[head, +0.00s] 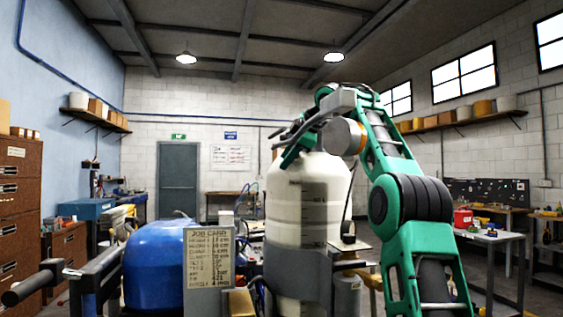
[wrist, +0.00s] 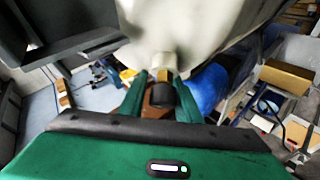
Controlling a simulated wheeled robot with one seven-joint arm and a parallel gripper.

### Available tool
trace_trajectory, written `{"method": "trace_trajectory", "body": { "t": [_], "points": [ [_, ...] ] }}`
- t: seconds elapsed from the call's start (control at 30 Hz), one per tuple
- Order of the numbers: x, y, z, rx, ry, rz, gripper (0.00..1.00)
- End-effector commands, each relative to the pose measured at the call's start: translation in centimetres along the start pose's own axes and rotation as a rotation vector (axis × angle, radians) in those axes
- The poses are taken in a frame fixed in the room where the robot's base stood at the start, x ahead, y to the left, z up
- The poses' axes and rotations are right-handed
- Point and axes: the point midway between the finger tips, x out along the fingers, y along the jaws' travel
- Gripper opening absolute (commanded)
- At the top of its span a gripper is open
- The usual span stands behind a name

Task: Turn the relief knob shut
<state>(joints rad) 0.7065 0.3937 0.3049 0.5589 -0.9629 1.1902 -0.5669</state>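The white tank (head: 306,200) stands upright on the line striper. In the wrist view its pale wall (wrist: 205,30) narrows to a stub with a brass fitting (wrist: 164,75). A dark rounded piece, which looks like the relief knob (wrist: 161,94), sits just in front of this fitting. My gripper (wrist: 160,76) has its two green fingers apart, one on each side of the fitting and dark piece. I cannot tell whether they press on it. In the head view my gripper (head: 291,156) is at the tank's upper left; the knob cannot be made out there.
A blue tank (head: 157,265) and a job card (head: 209,268) stand left of the white tank. A handlebar (head: 35,284) reaches out at lower left. A dark panel (wrist: 50,30) is close at upper left in the wrist view. Benches (head: 495,238) line the right side.

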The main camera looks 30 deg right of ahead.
Motion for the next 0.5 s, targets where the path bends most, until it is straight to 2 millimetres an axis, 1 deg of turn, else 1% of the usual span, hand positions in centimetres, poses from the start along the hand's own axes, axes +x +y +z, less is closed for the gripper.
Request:
{"method": "trace_trajectory", "body": {
  "t": [0.13,0.23,0.5],
  "points": [
    [-0.5,0.0,0.0,-0.001,-0.001,0.0,0.3],
    [-1.5,0.0,0.0,-0.001,-0.001,0.001,0.3],
    [-5.8,0.2,0.0,-0.001,-0.002,0.001,0.3]
  ]
}}
